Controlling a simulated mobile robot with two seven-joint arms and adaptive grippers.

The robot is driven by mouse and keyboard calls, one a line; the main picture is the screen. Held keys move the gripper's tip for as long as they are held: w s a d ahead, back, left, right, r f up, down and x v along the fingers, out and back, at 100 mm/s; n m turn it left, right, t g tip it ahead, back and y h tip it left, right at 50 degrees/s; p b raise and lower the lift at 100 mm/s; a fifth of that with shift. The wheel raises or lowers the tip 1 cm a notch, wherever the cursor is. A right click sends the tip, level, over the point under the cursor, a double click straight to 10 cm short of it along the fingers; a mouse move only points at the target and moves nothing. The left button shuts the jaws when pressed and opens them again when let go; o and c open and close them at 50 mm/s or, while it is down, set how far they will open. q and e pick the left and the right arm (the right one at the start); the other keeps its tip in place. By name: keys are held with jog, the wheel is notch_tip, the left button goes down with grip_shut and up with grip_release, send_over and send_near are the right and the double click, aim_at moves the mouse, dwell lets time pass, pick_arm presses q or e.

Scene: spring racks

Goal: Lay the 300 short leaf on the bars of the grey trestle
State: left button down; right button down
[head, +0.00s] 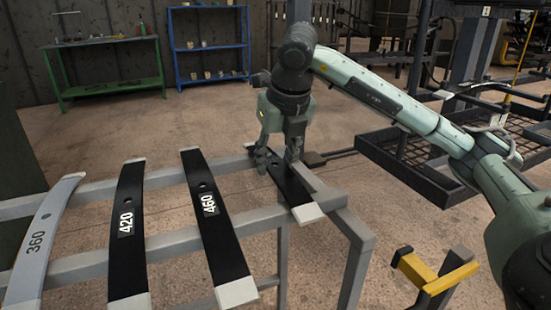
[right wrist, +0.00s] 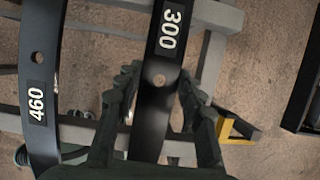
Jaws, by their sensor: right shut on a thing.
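The 300 short leaf (head: 291,184) is black with pale ends and a centre hole. It lies across the line of the grey trestle's bars (head: 180,240) at their right end; I cannot tell whether it rests on them or is just above. Its white 300 label shows in the right wrist view (right wrist: 168,35). My right gripper (head: 278,160) points down with its fingers on both sides of the leaf, shut on it near the hole. The fingers hide part of its far half. My left gripper is not in view.
The 460 leaf (head: 215,225), 420 leaf (head: 126,230) and grey 360 leaf (head: 42,240) lie across the trestle to the left, with a gap before the 300 leaf. A yellow bracket (head: 437,272) stands at front right. Black mesh trays (head: 425,165) are behind it.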

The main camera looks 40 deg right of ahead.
dwell(0.4)
jog(key=c, duration=1)
grip_release()
jog(key=shift+o, duration=0.6)
jog(key=shift+f, duration=0.1)
jog(key=v, duration=1.2)
